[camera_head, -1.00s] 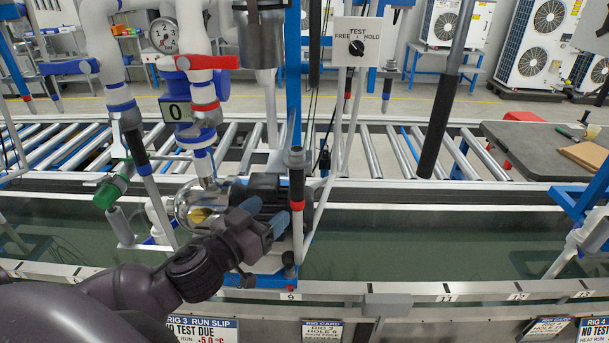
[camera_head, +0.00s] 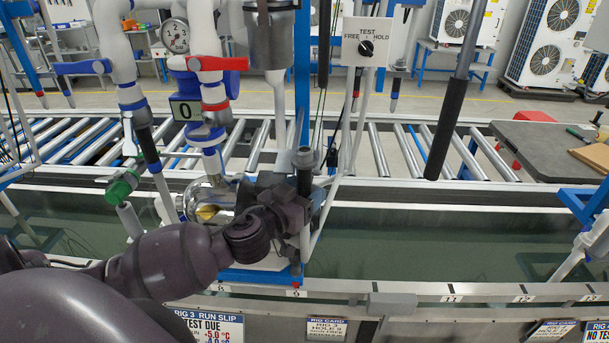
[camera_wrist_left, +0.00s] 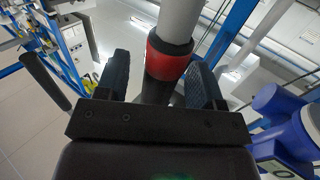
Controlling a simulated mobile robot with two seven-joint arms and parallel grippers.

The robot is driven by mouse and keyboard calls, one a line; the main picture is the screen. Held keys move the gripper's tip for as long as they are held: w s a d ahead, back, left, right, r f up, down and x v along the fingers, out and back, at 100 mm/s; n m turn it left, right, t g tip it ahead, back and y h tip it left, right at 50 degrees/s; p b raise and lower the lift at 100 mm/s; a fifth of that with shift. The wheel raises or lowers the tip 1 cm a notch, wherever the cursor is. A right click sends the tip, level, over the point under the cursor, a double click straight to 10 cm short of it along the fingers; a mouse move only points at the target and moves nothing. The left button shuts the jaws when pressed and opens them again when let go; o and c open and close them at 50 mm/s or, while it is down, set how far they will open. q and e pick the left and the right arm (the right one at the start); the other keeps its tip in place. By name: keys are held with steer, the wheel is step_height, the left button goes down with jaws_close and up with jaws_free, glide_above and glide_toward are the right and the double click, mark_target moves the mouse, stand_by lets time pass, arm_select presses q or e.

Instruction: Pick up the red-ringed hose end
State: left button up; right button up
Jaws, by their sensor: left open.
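The red-ringed hose end (camera_wrist_left: 168,58) shows in the left wrist view as a grey tube with a red band and a dark part below it. It stands between the two blue-grey fingers of my left gripper (camera_wrist_left: 160,80), which are open on either side of it. In the head view my left gripper (camera_head: 290,200) is at the front of the pump stand, beside the dark upper part of the hose end (camera_head: 305,172). The red band is hidden there behind the gripper. Whether a finger touches the tube I cannot tell. My right gripper is not in view.
A green-capped hose end (camera_head: 122,186) and a red valve handle (camera_head: 218,63) are to the left. A FREE/HOLD switch box (camera_head: 366,40) is above the gripper. A black-sleeved rod (camera_head: 445,130) hangs to the right. The water trough (camera_head: 430,240) is open at right.

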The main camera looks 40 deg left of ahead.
arm_select(q)
steer(key=shift+w, duration=0.95)
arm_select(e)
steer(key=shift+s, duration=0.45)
arm_select(q)
steer(key=c, duration=1.1)
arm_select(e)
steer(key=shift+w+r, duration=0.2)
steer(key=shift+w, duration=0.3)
arm_select(q)
steer(key=shift+r, duration=0.1)
